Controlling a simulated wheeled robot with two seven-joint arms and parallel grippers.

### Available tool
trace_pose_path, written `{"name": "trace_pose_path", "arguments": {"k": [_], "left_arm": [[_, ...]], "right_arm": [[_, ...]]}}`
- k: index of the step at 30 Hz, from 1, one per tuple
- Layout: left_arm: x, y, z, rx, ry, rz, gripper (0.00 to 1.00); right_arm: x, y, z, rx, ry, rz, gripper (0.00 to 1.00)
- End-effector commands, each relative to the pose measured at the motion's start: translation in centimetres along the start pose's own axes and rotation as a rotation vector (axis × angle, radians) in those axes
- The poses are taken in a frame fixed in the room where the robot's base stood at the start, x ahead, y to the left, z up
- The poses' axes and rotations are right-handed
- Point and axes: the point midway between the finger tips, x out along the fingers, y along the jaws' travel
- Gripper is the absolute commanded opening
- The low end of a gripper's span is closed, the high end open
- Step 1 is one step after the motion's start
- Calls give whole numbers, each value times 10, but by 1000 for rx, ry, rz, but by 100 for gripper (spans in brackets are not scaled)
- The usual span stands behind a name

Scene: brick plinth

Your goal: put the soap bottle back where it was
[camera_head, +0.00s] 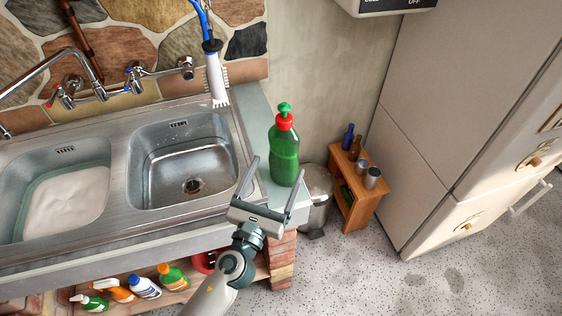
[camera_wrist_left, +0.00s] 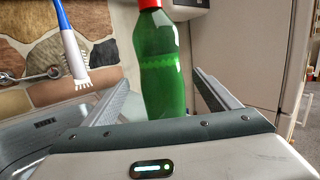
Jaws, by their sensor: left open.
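The soap bottle (camera_head: 285,150) is green with a red collar and a green cap. It stands upright on the counter strip to the right of the sink. In the left wrist view the bottle (camera_wrist_left: 160,70) rises beyond the jaws, between the two fingers in the picture; its cap is cut off at the top. My left gripper (camera_head: 273,183) is open and empty, just in front of the bottle, its fingers pointing toward it. I cannot tell whether a finger touches it. My right gripper is not in view.
A steel double sink (camera_head: 125,185) with taps is at the left. A brush (camera_head: 215,78) hangs on the wall behind. Several bottles stand on a shelf (camera_head: 185,289) below. A small wooden shelf (camera_head: 357,196), a bin (camera_head: 317,190) and a fridge (camera_head: 440,130) stand at the right.

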Motion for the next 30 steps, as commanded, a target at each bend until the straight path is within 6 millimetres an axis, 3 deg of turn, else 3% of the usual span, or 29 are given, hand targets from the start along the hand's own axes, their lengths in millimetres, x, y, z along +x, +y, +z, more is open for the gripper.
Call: {"name": "trace_pose_path", "arguments": {"k": [6, 12, 30], "left_arm": [[-39, 0, -3, 0, 1, -1, 82], [-58, 0, -1, 0, -1, -1, 82], [-62, 0, 0, 0, -1, 0, 82]], "right_arm": [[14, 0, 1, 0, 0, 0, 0], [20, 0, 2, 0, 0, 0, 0], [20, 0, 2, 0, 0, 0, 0]]}}
